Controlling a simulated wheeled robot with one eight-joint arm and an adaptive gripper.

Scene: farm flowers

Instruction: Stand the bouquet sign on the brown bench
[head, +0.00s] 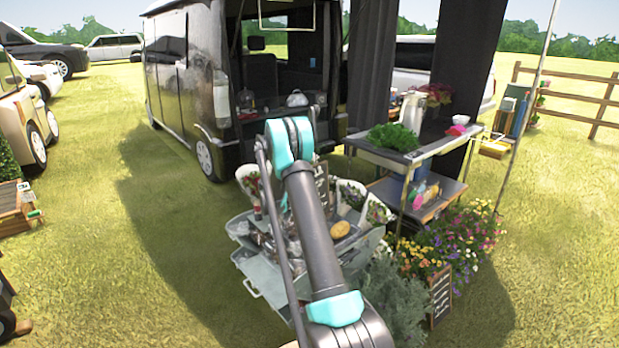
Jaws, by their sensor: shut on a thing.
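My arm rises through the middle of the head view and bends over at a teal joint. My gripper is not visible; the arm covers the area beyond it. A small dark board with pale writing (322,182) shows just right of the arm, partly hidden; I cannot tell whether it is held. Another dark chalkboard sign (441,296) stands by the flowers at the lower right. I cannot tell which board is the bouquet sign. A low bench with a brown edge (440,206) stands under the grey table, with colourful items on it; it may be the brown bench.
A grey folding table (370,150) carries greenery and a white jug (412,110). A grey tiered stand (262,272) with several items lies behind my arm. Flowers (455,245) and a grey-green bush (390,295) crowd the right. A dark van (180,75) stands behind.

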